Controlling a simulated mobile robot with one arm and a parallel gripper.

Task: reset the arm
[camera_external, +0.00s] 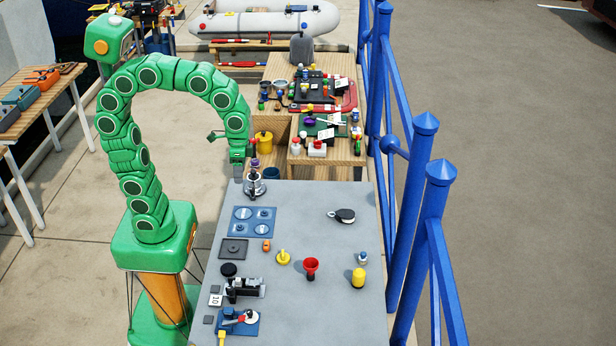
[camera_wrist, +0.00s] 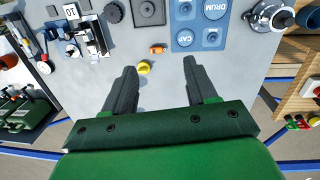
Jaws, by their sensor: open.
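My green segmented arm arches up from its base and comes down over the far left corner of the grey table (camera_external: 330,240). My gripper (camera_external: 238,174) hangs at its end in the external view, small there and close to a silver winch (camera_external: 254,184). Beyond the fingertips, lower down on the table, are a yellow knob-like piece (camera_wrist: 144,67) and a small orange piece (camera_wrist: 157,49).
Blue railings (camera_external: 405,215) run along the right. A cluttered wooden bench (camera_external: 345,158) stands behind.

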